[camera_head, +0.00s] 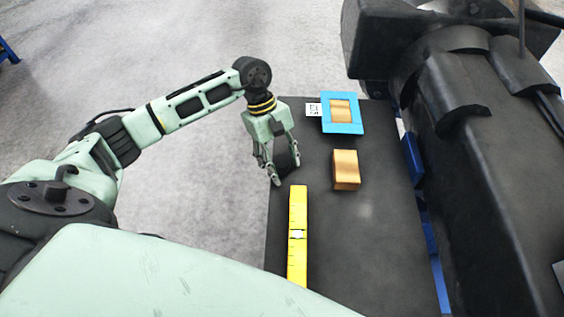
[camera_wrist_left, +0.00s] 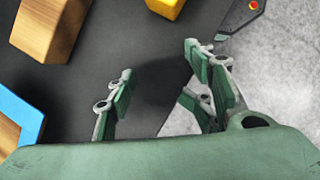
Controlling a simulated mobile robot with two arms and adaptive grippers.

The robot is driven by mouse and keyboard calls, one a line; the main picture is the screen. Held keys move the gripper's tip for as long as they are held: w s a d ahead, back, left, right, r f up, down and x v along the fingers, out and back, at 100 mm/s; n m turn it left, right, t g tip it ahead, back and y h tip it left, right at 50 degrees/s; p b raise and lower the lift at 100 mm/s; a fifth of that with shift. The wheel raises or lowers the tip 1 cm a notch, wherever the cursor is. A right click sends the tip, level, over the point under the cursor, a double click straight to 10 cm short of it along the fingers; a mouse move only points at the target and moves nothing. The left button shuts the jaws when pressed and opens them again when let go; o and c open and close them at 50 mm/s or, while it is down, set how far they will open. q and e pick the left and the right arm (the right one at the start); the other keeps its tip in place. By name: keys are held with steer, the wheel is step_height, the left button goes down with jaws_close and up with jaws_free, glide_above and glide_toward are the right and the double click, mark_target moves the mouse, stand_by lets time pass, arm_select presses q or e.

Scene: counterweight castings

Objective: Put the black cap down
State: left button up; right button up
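My left gripper (camera_head: 285,172) is low over the left edge of the dark table, fingers pointing down. In the left wrist view its fingers (camera_wrist_left: 160,78) are apart. A dark patch (camera_wrist_left: 160,85) lies between them, and a dark area also shows between the fingers in the head view. I cannot tell whether this is the black cap or shadow on the dark tabletop. No black cap stands out clearly elsewhere. My right gripper is not in view.
The dark table (camera_head: 375,235) holds a yellow level (camera_head: 297,255), a wooden block (camera_head: 346,170), and a blue frame (camera_head: 343,128) around another wooden piece (camera_head: 341,110). A printed marker (camera_head: 313,110) is beside the frame.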

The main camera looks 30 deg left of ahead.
arm_select(q)
steer(key=shift+r+p, duration=0.7)
steer(key=shift+p, duration=0.25)
steer(key=shift+w+a+r, duration=0.15)
steer(key=shift+w+r, duration=0.05)
steer(key=shift+r, duration=0.05)
steer(key=b+v, duration=0.4)
steer(key=v, duration=0.7)
steer(key=shift+r, duration=0.15)
